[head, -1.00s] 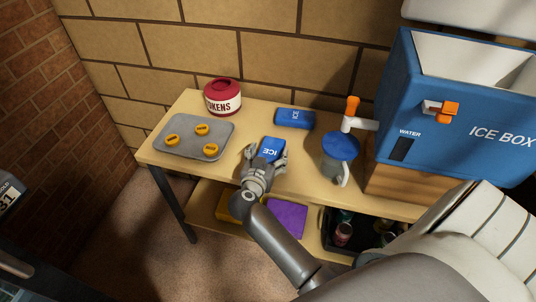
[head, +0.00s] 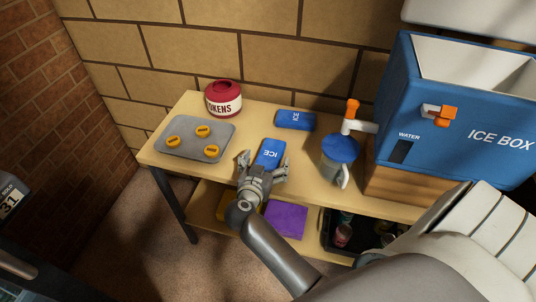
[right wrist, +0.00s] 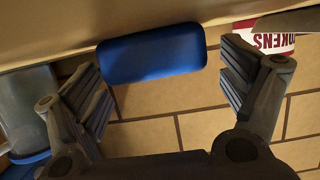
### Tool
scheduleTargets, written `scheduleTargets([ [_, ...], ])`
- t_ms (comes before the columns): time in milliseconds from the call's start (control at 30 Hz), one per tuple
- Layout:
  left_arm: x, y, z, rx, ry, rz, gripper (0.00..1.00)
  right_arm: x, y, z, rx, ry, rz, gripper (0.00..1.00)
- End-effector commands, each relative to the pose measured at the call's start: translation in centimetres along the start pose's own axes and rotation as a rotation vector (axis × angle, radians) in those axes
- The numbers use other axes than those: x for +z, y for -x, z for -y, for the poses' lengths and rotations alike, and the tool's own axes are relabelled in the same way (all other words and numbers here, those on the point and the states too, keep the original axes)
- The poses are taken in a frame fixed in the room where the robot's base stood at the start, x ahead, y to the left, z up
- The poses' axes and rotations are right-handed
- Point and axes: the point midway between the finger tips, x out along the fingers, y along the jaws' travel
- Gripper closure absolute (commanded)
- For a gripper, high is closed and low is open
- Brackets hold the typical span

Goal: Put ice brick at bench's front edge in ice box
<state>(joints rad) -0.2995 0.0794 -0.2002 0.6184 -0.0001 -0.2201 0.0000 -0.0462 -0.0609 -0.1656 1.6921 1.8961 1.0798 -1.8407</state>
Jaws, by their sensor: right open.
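A blue ice brick (head: 269,152) lies flat at the front edge of the bench (head: 223,171), its ICE label up. My right gripper (head: 263,163) is open at the edge, with a finger on either side of the brick's near end. In the right wrist view, a plain blue brick face (right wrist: 152,54) shows between and beyond the open fingers (right wrist: 165,90). It looks like the same brick; I cannot tell if the fingers touch it. The blue ice box (head: 455,120) stands at the right, open at the top. My left gripper is out of view.
A second blue brick (head: 295,120) lies farther back. A blue-lidded jug (head: 339,160) stands right of the front brick. A grey tray (head: 222,130) with yellow tokens and a red token jar (head: 223,98) are at the left. The lower shelf holds a purple cloth (head: 286,219) and a black crate (head: 336,248).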

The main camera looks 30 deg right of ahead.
Motion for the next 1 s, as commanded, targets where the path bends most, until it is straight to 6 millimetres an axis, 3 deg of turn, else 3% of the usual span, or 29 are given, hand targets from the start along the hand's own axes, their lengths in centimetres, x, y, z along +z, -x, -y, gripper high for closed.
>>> scheduleTargets([
  [33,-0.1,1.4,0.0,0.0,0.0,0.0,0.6,-0.6,0.7,0.0,0.0,0.003,0.002,0.07],
  [400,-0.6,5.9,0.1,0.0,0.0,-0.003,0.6,-0.6,5.8,0.1,-0.001,0.002,0.003,0.07],
  [633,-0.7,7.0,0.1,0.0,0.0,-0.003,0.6,-0.4,7.9,0.1,-0.001,0.002,0.001,0.07],
  [900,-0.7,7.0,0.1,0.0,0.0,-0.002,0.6,-0.2,8.2,0.1,-0.001,0.001,-0.001,0.07],
  [1000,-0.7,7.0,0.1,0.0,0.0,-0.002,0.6,-1.1,8.1,0.4,-0.019,-0.017,-0.032,0.07],
])
